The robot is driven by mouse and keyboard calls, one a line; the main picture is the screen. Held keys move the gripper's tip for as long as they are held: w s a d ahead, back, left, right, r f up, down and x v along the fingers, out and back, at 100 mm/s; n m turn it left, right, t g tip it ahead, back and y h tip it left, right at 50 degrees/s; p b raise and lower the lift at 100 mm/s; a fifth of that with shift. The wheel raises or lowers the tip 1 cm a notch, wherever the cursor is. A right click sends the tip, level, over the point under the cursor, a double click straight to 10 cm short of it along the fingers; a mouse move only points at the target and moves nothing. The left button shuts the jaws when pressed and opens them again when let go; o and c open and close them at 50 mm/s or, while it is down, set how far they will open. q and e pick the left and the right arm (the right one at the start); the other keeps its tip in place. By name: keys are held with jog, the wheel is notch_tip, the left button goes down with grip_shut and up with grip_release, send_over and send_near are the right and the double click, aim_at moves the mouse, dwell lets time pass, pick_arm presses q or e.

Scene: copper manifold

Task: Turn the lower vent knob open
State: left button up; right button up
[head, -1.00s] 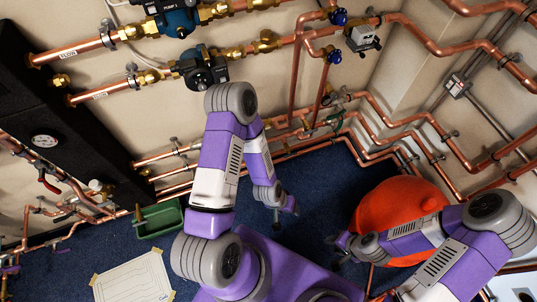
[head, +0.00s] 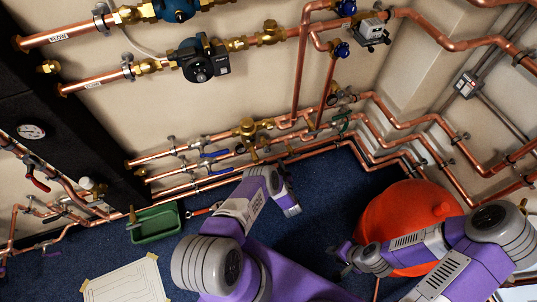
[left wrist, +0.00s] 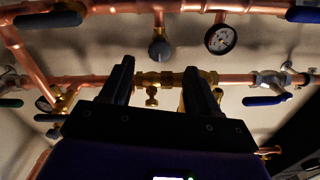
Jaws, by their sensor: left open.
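Two blue round knobs, an upper one (head: 347,7) and a lower one (head: 341,50), sit on brass fittings of the copper pipes in the head view; no label marks either as the vent knob. My left gripper (head: 292,207) is low, in front of the lower wall pipes and well below those knobs. In the left wrist view my left gripper (left wrist: 160,90) is open and empty. A brass fitting with a small brass T-shaped knob (left wrist: 152,97) appears between its fingers, apparently beyond them. My right gripper (head: 338,254) is beside the orange ball; its jaws are too small to read.
Pump (head: 198,62), gauge (left wrist: 221,39) and several blue lever valves crowd the walls.

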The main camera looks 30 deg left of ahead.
aim_at(268, 151)
pick_arm(q)
jog(key=b+x, duration=0.2)
jog(key=x, duration=0.4)
jog(key=shift+w+a, duration=0.25)
jog(key=c, duration=1)
jog(key=shift+c, duration=0.2)
